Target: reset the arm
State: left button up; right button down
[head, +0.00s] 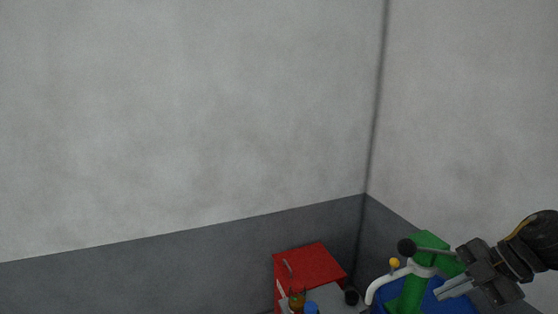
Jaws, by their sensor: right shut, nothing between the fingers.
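My right gripper (441,292) is at the lower right, with its arm coming in from the right edge. Its pale fingers are together and hold nothing. They point left and down, in front of a green machine (411,292) with a black-knobbed lever (407,248). I cannot tell whether the gripper touches the machine. My left gripper is out of view.
A blue surface (460,303) lies behind and below the right gripper. A white curved pipe (383,283) and a yellow knob (394,263) are beside the green machine. A red cabinet (309,265) stands left, near small bottles (297,299). Grey walls meet behind.

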notch_tip(320, 180, down, 21)
jog(key=s+d+m+t+h, duration=0.1)
jog(key=s+m+t+h, duration=0.2)
jog(key=m+t+h, duration=0.6)
jog(key=s+a+f+m+g+y, duration=0.1)
jog(key=s+a+f+m+g, duration=0.4)
jog(key=s+a, duration=0.25)
jog(key=s+a+f+m+g+y, duration=0.1)
jog(key=s+a+f+m+g, duration=0.4)
jog(key=s, duration=0.4)
jog(key=s+f+x, duration=0.1)
jog(key=s+x, duration=0.2)
jog(key=x, duration=0.9)
jog(key=s+x, duration=0.2)
jog(key=x, duration=1)
jog(key=s+d+f+g+b, duration=0.1)
jog(key=s+d+f, duration=0.2)
jog(key=s+f, duration=1.4)
jog(key=shift+s+f+n+g, duration=0.3)
jog(key=shift+f+n, duration=0.1)
jog(key=shift+f, duration=0.4)
